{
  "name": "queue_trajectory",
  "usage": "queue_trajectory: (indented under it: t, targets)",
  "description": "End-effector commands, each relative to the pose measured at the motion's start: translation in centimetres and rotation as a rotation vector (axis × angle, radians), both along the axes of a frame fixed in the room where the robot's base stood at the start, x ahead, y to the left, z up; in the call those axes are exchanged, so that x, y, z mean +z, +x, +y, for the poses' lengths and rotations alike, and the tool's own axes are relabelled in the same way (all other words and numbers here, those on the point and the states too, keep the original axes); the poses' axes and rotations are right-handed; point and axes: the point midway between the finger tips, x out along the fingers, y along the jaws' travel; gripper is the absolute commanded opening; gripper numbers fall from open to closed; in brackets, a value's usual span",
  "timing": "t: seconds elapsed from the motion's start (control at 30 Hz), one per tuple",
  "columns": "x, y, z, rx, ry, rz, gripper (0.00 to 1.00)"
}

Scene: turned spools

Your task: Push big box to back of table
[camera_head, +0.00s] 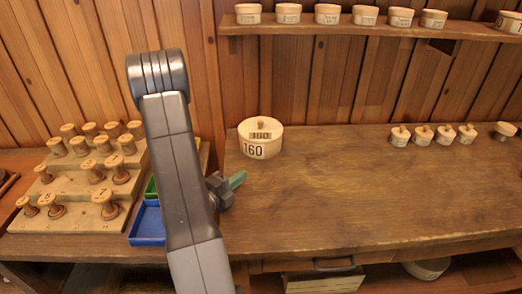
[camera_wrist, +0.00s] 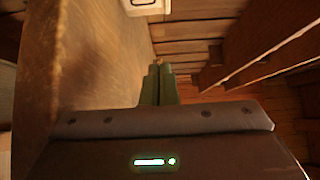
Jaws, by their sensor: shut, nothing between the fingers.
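The big box (camera_head: 261,139) is a round, pale wooden box marked 160, upright on the table (camera_head: 340,190) near its left end, close to the back wall. A smaller round wooden piece with a knob shows on its top. My gripper (camera_head: 239,178) has green fingers and is in front of the big box, slightly to its left and apart from it. In the wrist view my gripper (camera_wrist: 159,80) is shut, with its fingers together and nothing between them. A pale, marked object is cut off at the top edge there; I cannot tell surely that it is the big box.
A stepped wooden stand (camera_head: 85,185) with several spools is at the left, beside a blue tray (camera_head: 149,224). Several small knobbed boxes stand at the table's back right. A wall shelf (camera_head: 370,30) holds more boxes. The table's middle is clear.

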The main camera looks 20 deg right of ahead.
Motion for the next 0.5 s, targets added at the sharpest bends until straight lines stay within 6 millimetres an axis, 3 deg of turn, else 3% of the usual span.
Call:
queue_trajectory:
  t: [0.5]
  targets:
    - [0.2, 3.7, -6.6, -0.004, 0.0, -0.001, 0.0]
